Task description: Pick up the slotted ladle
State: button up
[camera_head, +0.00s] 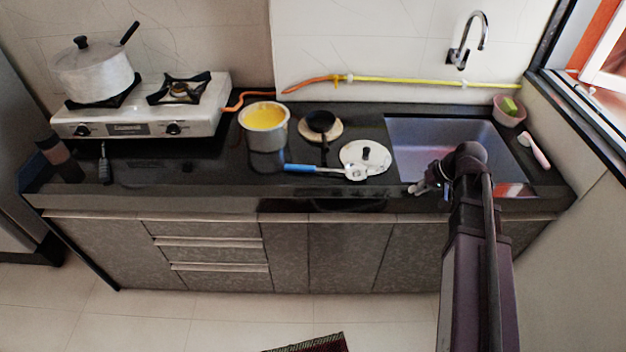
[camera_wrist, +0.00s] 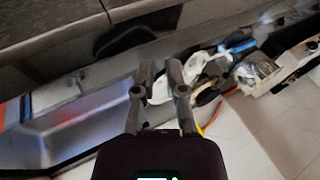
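A utensil with a blue handle (camera_head: 302,168) and a pale metal head (camera_head: 354,173), which looks like the slotted ladle, lies on the dark counter. Its head is beside or on the edge of a white lid (camera_head: 378,154); I cannot tell which. Its slots are too small to make out. The blue handle also shows in the wrist view (camera_wrist: 241,46). My gripper (camera_head: 420,187) is over the front left corner of the sink, right of the ladle head and apart from it. In the wrist view my gripper (camera_wrist: 159,72) has its two fingers apart, with nothing held between them.
The sink (camera_head: 430,135) is behind and right of my gripper. A pot with yellow contents (camera_head: 265,128) and a black ladle or pan on a round board (camera_head: 320,124) stand behind the blue handle. A stove (camera_head: 140,120) is at left.

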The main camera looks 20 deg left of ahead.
jog(key=w+a+y+b, duration=0.1)
jog(key=w+b, duration=0.1)
jog(key=w, duration=0.1)
jog(key=w+a+f+n+t+y+b, duration=0.1)
jog(key=w+y+b, duration=0.1)
jog(key=w, duration=0.2)
jog(key=w+a+f+n+y+b, duration=0.1)
jog(key=w+a+y+b, duration=0.1)
jog(key=w, duration=0.2)
jog(key=shift+w+a+f+b, duration=0.1)
jog(key=shift+w+f+b, duration=0.1)
jog(key=shift+b, duration=0.1)
jog(key=shift+w+a+r+y, duration=0.15)
jog(key=shift+w+y, duration=0.15)
jog(key=b, duration=0.5)
send_near(365, 168)
jog(key=x, duration=0.3)
jog(key=shift+w+a+f, duration=0.15)
jog(key=shift+f, duration=0.1)
jog(key=shift+w+a+f, duration=0.1)
jog(key=shift+a+f, duration=0.05)
jog(key=shift+a, duration=0.25)
jog(key=shift+b+x, duration=1.1)
jog(key=shift+x, duration=0.9)
jog(key=shift+a+f, duration=0.35)
jog(key=shift+a, duration=0.15)
